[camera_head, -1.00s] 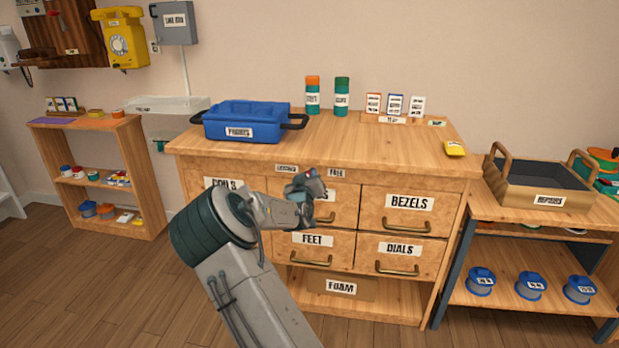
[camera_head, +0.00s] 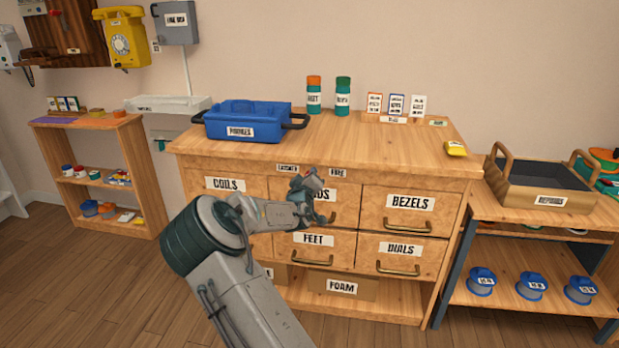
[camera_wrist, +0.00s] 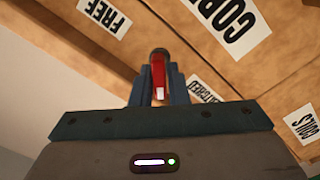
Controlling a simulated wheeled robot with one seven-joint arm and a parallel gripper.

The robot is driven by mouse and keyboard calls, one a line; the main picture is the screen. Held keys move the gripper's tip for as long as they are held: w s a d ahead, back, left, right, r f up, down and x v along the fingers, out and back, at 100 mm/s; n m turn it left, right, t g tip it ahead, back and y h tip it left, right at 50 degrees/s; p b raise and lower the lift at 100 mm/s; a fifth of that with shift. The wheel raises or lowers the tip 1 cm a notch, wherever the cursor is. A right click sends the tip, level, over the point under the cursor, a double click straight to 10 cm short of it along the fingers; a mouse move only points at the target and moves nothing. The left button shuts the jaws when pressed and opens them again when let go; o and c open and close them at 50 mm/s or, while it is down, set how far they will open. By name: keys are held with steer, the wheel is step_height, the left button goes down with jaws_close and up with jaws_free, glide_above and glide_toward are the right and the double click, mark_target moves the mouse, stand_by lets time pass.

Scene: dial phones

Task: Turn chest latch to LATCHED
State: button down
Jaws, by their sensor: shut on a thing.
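The chest (camera_head: 325,215) is a wooden drawer cabinet across the middle of the head view. A LATCHED label (camera_head: 288,168) is at the left and a FREE label (camera_head: 338,173) at the right on its upper front strip. In the wrist view the FREE label (camera_wrist: 104,17) is at upper left and the LATCHED label (camera_wrist: 206,92), partly covered, is to the right. My gripper (camera_head: 312,187) is at the chest front just below these labels. In the wrist view its fingers are shut on the red latch handle (camera_wrist: 158,75). My gripper hides most of the latch in the head view.
A blue toolbox (camera_head: 246,120), two canisters (camera_head: 314,95) and small cards (camera_head: 395,104) stand on the chest top. Drawers with brass handles lie around and below my gripper. A shelf with a wooden tray (camera_head: 540,187) stands to the right. The floor at left is clear.

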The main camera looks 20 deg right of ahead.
steer(key=c, duration=1.5)
jaws_free()
steer(key=shift+a, duration=0.1)
steer(key=p+v, duration=0.2)
steer(key=v, duration=1.1)
steer(key=shift+s+a, duration=0.2)
steer(key=shift+s, duration=0.1)
